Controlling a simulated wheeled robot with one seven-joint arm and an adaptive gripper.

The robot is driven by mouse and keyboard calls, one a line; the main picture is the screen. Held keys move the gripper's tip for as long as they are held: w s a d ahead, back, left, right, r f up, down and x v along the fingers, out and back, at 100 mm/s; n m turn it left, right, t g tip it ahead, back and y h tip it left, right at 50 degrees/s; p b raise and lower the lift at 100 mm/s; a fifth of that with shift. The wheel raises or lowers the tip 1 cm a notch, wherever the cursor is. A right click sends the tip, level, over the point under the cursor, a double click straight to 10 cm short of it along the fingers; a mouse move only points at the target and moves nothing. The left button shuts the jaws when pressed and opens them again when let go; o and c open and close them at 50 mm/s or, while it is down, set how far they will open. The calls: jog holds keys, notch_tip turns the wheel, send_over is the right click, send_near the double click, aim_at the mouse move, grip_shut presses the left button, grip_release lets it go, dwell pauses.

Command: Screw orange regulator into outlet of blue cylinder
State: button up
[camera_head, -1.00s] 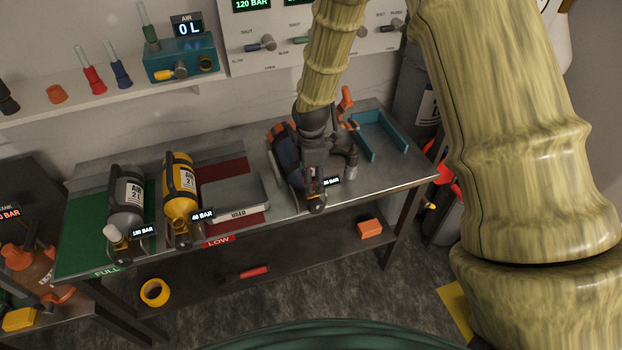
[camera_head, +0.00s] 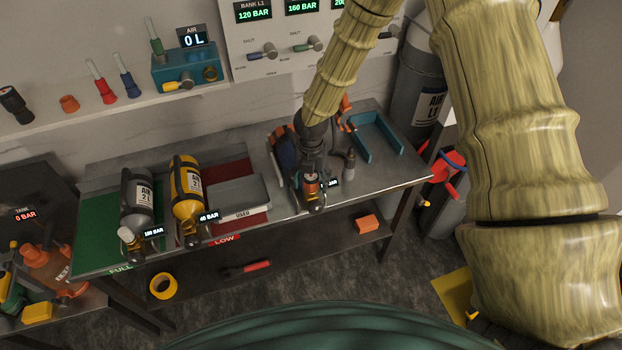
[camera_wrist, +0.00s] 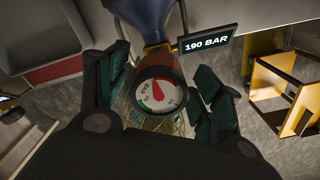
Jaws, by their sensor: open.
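The blue cylinder (camera_head: 281,150) lies on the bench in a holder, its valve end toward the front edge. In the wrist view its blue body (camera_wrist: 150,14) tapers to a brass neck at the top. The orange regulator (camera_head: 311,186), with a round white gauge (camera_wrist: 160,94), sits at that neck, in line with it. I cannot tell how far its thread is engaged. My gripper (camera_head: 312,178) is over the cylinder's front end. In the wrist view its dark green fingers (camera_wrist: 163,88) are open, one on each side of the regulator, with gaps visible.
A "190 BAR" label (camera_wrist: 207,42) stands beside the neck. A grey bottle (camera_head: 349,166) and a teal tray (camera_head: 375,150) are to the right. A grey "USED" tray (camera_head: 240,197), a yellow cylinder (camera_head: 186,190) and a grey cylinder (camera_head: 138,200) are to the left.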

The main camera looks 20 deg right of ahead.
jog(key=shift+c, duration=0.2)
jog(key=c, duration=1.1)
jog(key=m, duration=0.3)
jog(key=shift+m, duration=0.3)
jog(key=m, duration=0.3)
jog(key=shift+m+b, duration=0.3)
jog(key=shift+m, duration=0.1)
jog(key=m, duration=0.6)
jog(key=shift+m, duration=0.3)
jog(key=m, duration=0.6)
jog(key=shift+m, duration=0.3)
jog(key=m, duration=0.7)
